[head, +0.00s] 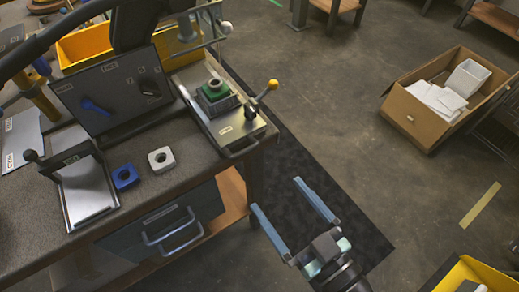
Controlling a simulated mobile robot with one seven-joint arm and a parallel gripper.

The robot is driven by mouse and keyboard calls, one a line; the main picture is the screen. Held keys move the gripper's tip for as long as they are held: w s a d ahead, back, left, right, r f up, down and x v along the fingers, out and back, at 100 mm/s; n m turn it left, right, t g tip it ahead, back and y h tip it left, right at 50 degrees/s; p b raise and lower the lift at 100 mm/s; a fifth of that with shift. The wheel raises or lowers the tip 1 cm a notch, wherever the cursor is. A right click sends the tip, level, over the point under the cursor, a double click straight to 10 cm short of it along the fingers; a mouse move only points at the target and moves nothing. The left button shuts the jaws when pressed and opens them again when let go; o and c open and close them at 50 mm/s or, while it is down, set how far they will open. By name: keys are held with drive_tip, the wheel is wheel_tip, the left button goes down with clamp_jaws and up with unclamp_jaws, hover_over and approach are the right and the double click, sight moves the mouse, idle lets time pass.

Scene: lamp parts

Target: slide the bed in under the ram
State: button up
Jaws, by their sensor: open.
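The bed (236,131) is a light metal plate with a label, near the right front corner of the workbench. A green block (216,91) in a dark holder sits on it, with a pale metal ring on top. A dark bar handle (239,151) is at the bed's front end. A press frame (187,32) stands behind the bed; its ram is hard to make out at the top edge. The green block is in front of the frame. My gripper (276,194) is open and empty, over the floor right of the bench and apart from the bed.
A dark panel (112,90) with switches, a blue square part (125,177) and a grey one (161,159) are left on the bench. A cardboard box (426,117) stands on open floor at right.

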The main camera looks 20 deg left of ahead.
drive_tip(key=p, duration=0.2)
approach(214, 114)
drive_tip(key=shift+v, duration=1)
drive_tip(key=shift+w+d, duration=0.1)
drive_tip(key=shift+d, duration=0.05)
drive_tip(key=shift+c, duration=0.2)
clamp_jaws()
drive_tip(key=b+x, duration=0.7)
drive_tip(key=x, duration=0.5)
drive_tip(key=shift+f, duration=0.2)
drive_tip(key=shift+a+r, duration=0.25)
drive_tip(key=shift+r, duration=0.05)
